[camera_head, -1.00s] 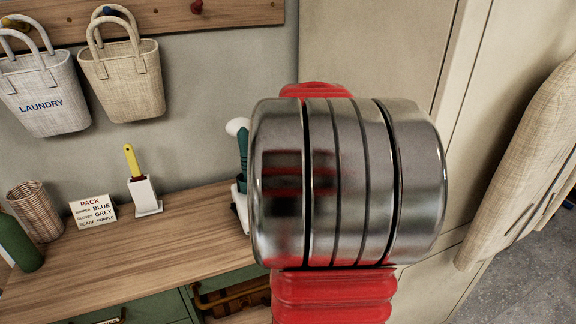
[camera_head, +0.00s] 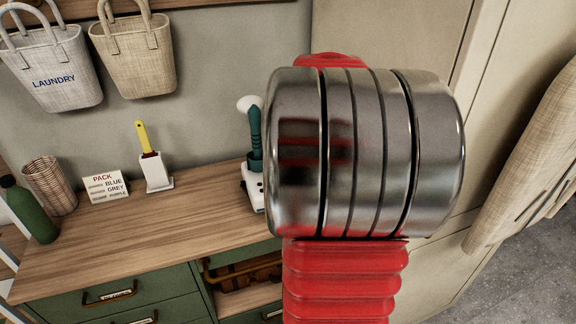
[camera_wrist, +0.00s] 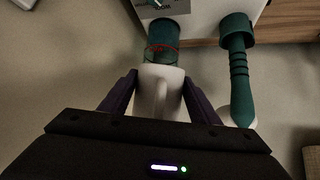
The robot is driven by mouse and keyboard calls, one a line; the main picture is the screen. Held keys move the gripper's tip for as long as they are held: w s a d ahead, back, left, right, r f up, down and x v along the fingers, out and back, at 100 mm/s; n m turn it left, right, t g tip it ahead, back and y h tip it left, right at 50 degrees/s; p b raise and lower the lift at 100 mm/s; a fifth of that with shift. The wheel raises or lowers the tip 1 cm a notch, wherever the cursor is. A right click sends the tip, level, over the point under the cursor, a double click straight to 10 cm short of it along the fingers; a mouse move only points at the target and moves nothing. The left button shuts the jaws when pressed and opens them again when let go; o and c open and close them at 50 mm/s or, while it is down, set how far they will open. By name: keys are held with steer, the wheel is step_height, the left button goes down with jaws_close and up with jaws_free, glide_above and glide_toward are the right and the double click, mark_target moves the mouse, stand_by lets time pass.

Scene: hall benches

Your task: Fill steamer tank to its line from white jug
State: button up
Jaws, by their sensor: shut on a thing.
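My gripper (camera_wrist: 160,80) is shut on the white jug (camera_wrist: 158,90), whose handle faces the wrist camera between the two dark fingers. The steamer's teal tank (camera_wrist: 162,32) is just beyond the jug in the wrist view, with a red line around it. The jug's far end overlaps the tank in the picture; I cannot tell whether they touch, nor the jug's tilt or the water level. The white steamer body (camera_head: 251,187) stands on the bench in the head view, partly behind my arm. Its teal handpiece (camera_head: 255,138) stands upright. My arm hides jug and gripper there.
The wooden bench top (camera_head: 150,235) has clear room left of the steamer. A brush in a white holder (camera_head: 155,172), a sign (camera_head: 105,187), a wicker basket (camera_head: 50,184) and a green bottle (camera_head: 30,212) stand along it. Two bags hang above.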

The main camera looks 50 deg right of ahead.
steer(key=shift+s+a+r+g+y, duration=0.15)
steer(key=shift+r+g+y, duration=0.25)
steer(key=shift+r+y, duration=0.1)
steer(key=shift+s+a+r+g+y, duration=0.2)
steer(key=shift+r+g+y, duration=0.2)
steer(key=shift+r+y, duration=0.15)
steer(key=shift+s+a+r+g+y, duration=0.1)
steer(key=shift+a+r+g+y, duration=0.05)
steer(key=shift+r+g+y, duration=0.3)
stand_by(6.5)
